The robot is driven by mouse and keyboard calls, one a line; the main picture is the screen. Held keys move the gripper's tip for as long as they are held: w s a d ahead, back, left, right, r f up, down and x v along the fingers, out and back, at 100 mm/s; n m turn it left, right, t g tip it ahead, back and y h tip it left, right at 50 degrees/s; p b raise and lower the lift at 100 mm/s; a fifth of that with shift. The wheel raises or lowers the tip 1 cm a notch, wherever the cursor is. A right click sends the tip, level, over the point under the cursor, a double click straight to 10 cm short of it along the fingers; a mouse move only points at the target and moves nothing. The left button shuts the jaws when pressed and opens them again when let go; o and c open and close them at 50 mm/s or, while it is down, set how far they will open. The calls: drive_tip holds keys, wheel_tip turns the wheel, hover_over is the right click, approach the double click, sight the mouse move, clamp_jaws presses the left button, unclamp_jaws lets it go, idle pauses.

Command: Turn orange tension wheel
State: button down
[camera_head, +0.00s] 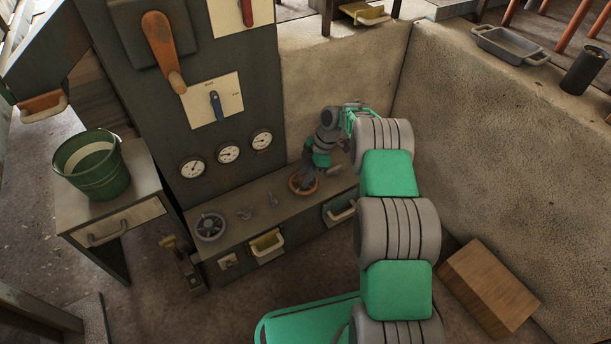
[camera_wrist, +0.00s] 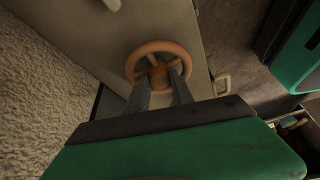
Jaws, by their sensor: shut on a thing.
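The orange tension wheel (camera_head: 297,186) lies flat on the grey ledge below the panel in the head view. In the wrist view the wheel (camera_wrist: 160,48) shows its rim, spokes and hub near the top middle. My gripper (camera_head: 306,178) reaches down onto the wheel from above. In the wrist view the two dark fingers of my gripper (camera_wrist: 160,78) extend to the wheel's near side and are closed on part of it. The exact contact between the fingertips and the wheel is partly hidden.
A grey wheel (camera_head: 210,227) and small levers (camera_head: 245,214) sit on the ledge (camera_head: 285,212) to the left. Gauges (camera_head: 228,154) and large levers are on the panel above. A stone wall (camera_head: 500,150) stands right, a wooden box (camera_head: 489,288) on the floor.

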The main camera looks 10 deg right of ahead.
drive_tip(key=shift+r+m, duration=0.1)
drive_tip(key=shift+m, duration=0.2)
drive_tip(key=m+t+p, duration=0.1)
drive_tip(key=m, duration=0.1)
drive_tip(key=m+t+p, duration=0.1)
drive_tip(key=m, duration=0.1)
drive_tip(key=shift+s+r, duration=0.1)
drive_tip(key=shift+s, duration=0.1)
drive_tip(key=m+t+h+p, duration=0.1)
drive_tip(key=m, duration=0.2)
drive_tip(key=m+t+p, duration=0.1)
drive_tip(key=m, duration=0.2)
drive_tip(key=shift+s+a+m+h+p, duration=0.1)
drive_tip(key=shift+a+m+h+p, duration=0.1)
drive_tip(key=shift+m+h+p, duration=0.15)
drive_tip(key=m+h, duration=0.1)
drive_tip(key=m, duration=0.1)
drive_tip(key=m+t+h+p, duration=0.1)
drive_tip(key=m, duration=0.2)
drive_tip(key=shift+a, duration=0.1)
drive_tip(key=m+h, duration=0.2)
drive_tip(key=m, duration=0.4)
drive_tip(key=shift+a, duration=0.1)
drive_tip(key=c, duration=1.4)
unclamp_jaws()
